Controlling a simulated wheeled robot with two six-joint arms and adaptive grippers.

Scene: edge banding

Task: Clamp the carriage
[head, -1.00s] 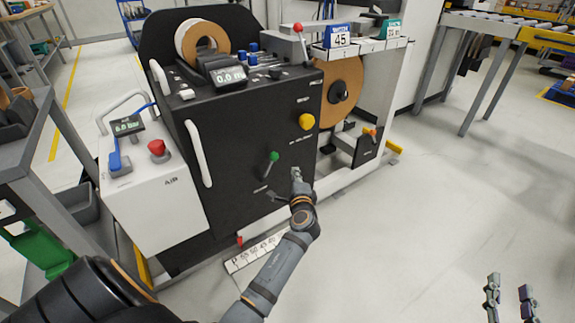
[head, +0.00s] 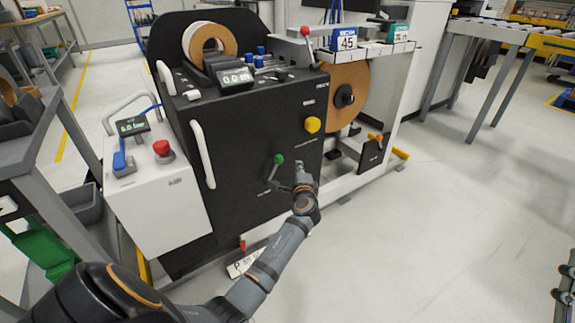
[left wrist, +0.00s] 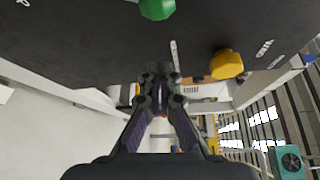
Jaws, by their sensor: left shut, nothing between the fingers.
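The black machine (head: 240,185) carries a green knob (head: 279,159) on a lever on its front panel; the knob shows at the top of the left wrist view (left wrist: 157,8). A yellow knob (head: 312,124) sits higher and to the right. I cannot tell which part is the carriage clamp. My left gripper (head: 300,166) is shut and empty, just right of the green knob, apart from it as far as I can tell. Its closed fingers (left wrist: 159,75) point towards the panel. My right gripper (head: 566,280) is cut off at the right edge.
A white air unit (head: 160,195) with a red button (head: 162,148) stands left of the machine. A white handle (head: 202,154) sticks out from the front panel. A brown reel (head: 350,80) hangs at the right. The floor (head: 440,220) at right is clear.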

